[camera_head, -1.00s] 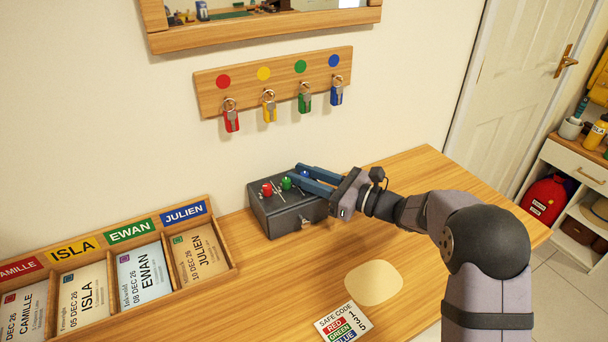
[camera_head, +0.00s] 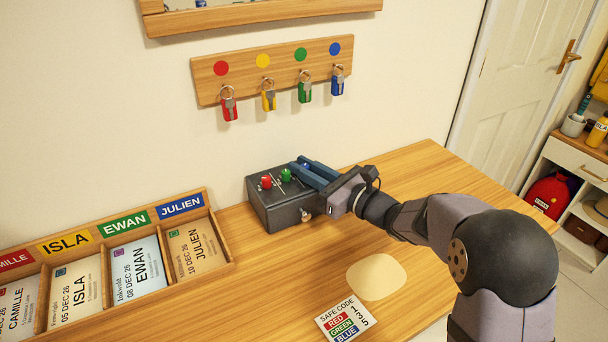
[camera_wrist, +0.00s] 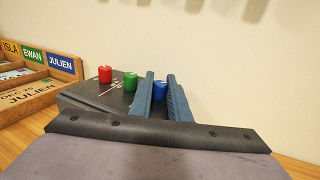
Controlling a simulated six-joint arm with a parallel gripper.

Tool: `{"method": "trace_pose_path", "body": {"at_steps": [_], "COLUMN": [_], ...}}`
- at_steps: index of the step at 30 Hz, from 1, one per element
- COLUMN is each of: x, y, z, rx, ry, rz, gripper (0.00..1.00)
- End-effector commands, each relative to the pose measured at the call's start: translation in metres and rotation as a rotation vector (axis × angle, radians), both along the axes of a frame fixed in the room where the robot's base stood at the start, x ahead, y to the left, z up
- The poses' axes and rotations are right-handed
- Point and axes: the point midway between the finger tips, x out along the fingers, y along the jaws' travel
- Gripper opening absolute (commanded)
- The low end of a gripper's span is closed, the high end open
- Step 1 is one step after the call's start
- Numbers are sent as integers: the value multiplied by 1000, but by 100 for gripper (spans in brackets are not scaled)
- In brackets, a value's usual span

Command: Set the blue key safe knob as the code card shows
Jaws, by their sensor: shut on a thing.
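The dark key safe (camera_head: 272,208) stands on the wooden table against the wall. Its red knob (camera_head: 266,182) and green knob (camera_head: 286,175) show on its sloped top. The blue knob (camera_wrist: 160,90) sits between the two fingers of my gripper (camera_wrist: 161,84) in the wrist view, and the gripper (camera_head: 300,166) is shut on it. In the head view the fingers mostly cover the blue knob; its pointer and scale marks cannot be read. The code card (camera_head: 345,319) lies at the table's front and reads red 1, green 3, blue 5.
A wooden tray (camera_head: 225,254) of name cards stands at the left. A pale round patch (camera_head: 376,277) lies on the table. The table right of my arm is clear.

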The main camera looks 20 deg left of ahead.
Motion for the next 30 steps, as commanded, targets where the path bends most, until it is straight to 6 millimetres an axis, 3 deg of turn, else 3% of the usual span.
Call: {"method": "trace_pose_path", "body": {"at_steps": [30], "x": [-1], "y": [0], "z": [-6], "rx": [-1], "ry": [-1], "rz": [-421], "gripper": [0]}}
